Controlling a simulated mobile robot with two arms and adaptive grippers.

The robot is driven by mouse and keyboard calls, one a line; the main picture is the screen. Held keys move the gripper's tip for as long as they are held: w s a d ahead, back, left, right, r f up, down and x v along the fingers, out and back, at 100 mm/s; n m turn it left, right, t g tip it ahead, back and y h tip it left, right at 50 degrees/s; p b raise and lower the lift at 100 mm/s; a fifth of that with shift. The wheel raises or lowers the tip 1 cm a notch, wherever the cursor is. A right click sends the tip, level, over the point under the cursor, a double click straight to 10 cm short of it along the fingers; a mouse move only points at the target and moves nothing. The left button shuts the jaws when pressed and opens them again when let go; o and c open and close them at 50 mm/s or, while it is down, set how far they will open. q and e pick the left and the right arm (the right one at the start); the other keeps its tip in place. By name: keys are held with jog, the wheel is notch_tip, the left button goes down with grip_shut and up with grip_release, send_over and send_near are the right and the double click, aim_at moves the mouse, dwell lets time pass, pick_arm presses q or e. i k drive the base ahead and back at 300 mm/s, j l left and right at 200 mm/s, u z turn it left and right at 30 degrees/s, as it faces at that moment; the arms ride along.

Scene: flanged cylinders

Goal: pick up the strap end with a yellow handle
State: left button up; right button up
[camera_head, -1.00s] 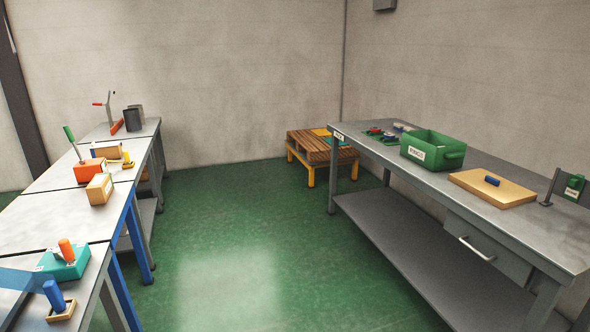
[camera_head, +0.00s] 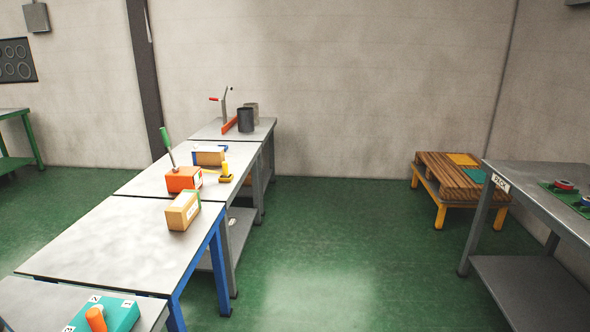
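A small yellow upright piece on a wider yellow foot (camera_head: 225,173) stands on the middle table of the left row, and it may be the yellow handle. I cannot make out a strap on it at this size. It is just right of an orange block (camera_head: 184,179) with a green-handled rod (camera_head: 167,146) rising from it. A wooden block with blue edges (camera_head: 209,156) stands just behind it. Neither of my grippers is in view.
A wood and green block (camera_head: 184,210) stands on the nearer table (camera_head: 110,240). A teal numbered block (camera_head: 119,312) is at the bottom left. A pallet table (camera_head: 450,177) stands by the back wall, a grey bench (camera_head: 520,180) at right. Green floor (camera_head: 320,260) between is clear.

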aim_at(225, 170)
jog(key=i+l+u, duration=0.1)
jog(key=i, duration=1.85)
